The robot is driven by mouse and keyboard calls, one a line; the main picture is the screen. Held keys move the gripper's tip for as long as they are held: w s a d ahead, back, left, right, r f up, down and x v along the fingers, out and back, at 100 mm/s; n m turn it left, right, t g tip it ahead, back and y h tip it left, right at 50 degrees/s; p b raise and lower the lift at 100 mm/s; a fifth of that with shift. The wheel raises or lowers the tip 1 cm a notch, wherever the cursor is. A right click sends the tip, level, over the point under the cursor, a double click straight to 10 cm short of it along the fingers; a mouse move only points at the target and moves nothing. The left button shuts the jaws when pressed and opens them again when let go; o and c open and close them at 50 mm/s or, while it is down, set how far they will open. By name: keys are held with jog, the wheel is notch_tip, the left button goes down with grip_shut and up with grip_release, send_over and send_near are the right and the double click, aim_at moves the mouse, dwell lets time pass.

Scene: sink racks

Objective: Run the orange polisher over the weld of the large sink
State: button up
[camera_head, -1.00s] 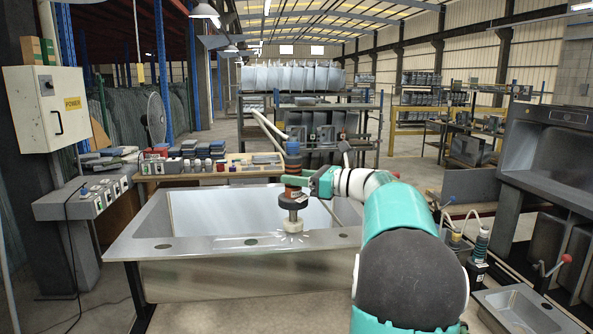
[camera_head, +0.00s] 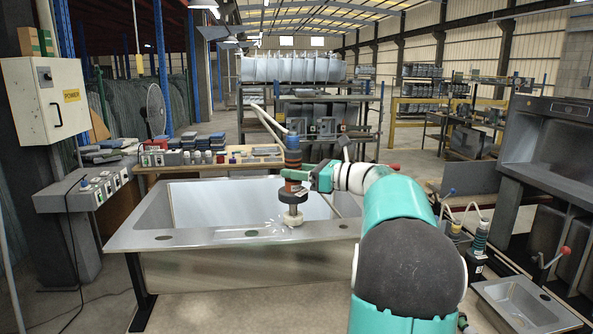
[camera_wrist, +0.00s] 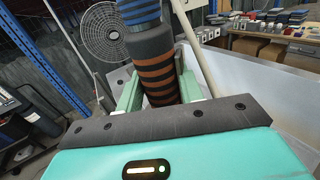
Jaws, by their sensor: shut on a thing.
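The orange polisher (camera_head: 292,188) is upright, with a blue upper part, dark body, orange band and pale pad. My gripper (camera_head: 298,178) is shut around its body. In the wrist view, the gripper (camera_wrist: 160,85) has its green fingers on both sides of the orange-banded polisher (camera_wrist: 158,65). The large sink (camera_head: 180,242) has a wide basin and a flat front rim with several holes. The pad is at this rim, right of the middle hole, and appears to touch it.
A second tool (camera_head: 478,250) with a dark body stands at right beside a small sink (camera_head: 520,303). A bench (camera_head: 215,168) with bottles and boxes is behind the large sink. A power box (camera_head: 47,105) hangs at left.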

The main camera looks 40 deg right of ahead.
jog(key=shift+f, duration=0.25)
jog(key=shift+a, duration=0.1)
